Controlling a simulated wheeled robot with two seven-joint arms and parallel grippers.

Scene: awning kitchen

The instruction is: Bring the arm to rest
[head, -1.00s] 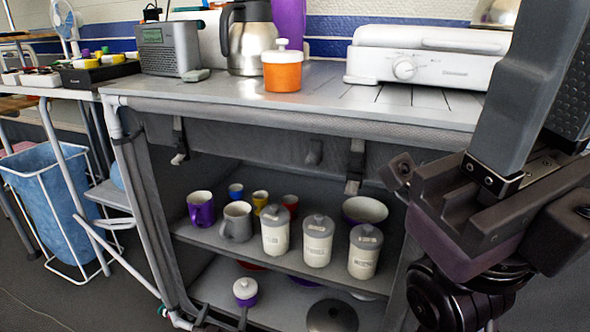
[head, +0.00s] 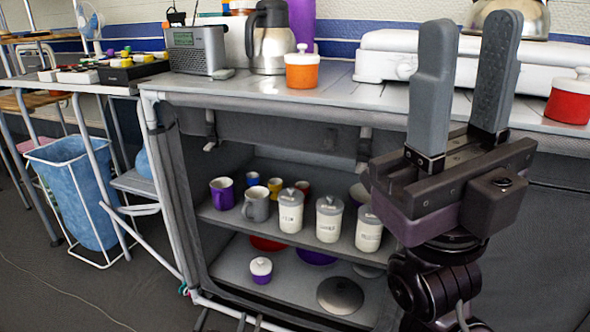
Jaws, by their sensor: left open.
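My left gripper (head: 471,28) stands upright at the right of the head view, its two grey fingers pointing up. The fingers are apart with nothing between them, so it is open and empty. It is in front of the counter (head: 340,98) and hides part of the white appliance and the shelf's right side. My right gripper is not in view.
On the counter stand a radio (head: 197,51), a steel jug (head: 271,45), an orange jar (head: 301,72), a white appliance (head: 385,62) and a red jar (head: 570,98). Mugs and canisters (head: 329,219) fill the shelf below.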

